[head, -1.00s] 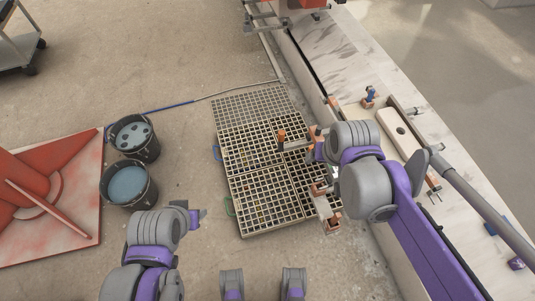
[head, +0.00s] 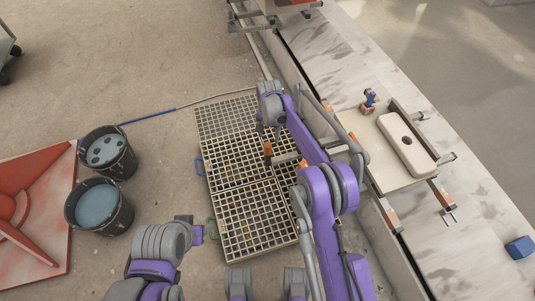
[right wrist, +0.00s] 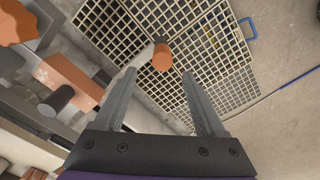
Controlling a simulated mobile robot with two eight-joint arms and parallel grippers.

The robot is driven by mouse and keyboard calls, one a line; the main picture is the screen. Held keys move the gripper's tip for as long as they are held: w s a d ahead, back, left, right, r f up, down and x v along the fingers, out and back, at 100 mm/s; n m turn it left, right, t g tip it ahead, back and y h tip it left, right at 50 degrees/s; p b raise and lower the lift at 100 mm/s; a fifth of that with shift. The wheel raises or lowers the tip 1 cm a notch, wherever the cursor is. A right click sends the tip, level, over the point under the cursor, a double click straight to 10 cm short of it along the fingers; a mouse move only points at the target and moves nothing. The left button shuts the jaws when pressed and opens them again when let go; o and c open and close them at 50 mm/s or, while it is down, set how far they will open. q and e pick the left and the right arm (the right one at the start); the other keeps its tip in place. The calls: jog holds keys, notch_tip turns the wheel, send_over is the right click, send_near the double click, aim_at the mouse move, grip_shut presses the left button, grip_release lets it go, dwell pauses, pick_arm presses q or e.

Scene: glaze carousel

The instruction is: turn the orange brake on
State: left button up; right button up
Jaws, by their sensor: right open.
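The orange brake shows as an orange knob (head: 267,148) on a pale lever above the floor grating in the head view. In the right wrist view the round orange knob (right wrist: 162,57) appears between the tips of my right gripper (right wrist: 160,78), beyond them. The gripper is open, with nothing between its fingers. In the head view my right arm reaches up past the knob, and its fingers are hard to make out. My left gripper (head: 203,233) is low at left, apart from the knob; its jaws cannot be made out.
Floor grating (head: 225,118) lies under the knob. Two buckets, one upper (head: 107,150) and one lower (head: 98,204), stand at left by a red panel (head: 35,195). The long pale rail (head: 370,60) runs at right, carrying a board (head: 372,145) and a blue-handled item (head: 369,100). An orange block (right wrist: 68,80) is left of the gripper.

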aim_at(268, 151)
jog(key=shift+a+f, duration=0.2)
jog(key=shift+f, duration=0.8)
notch_tip(268, 151, down, 10)
jog(key=shift+w+b, duration=0.1)
jog(key=shift+b, duration=0.7)
grip_shut()
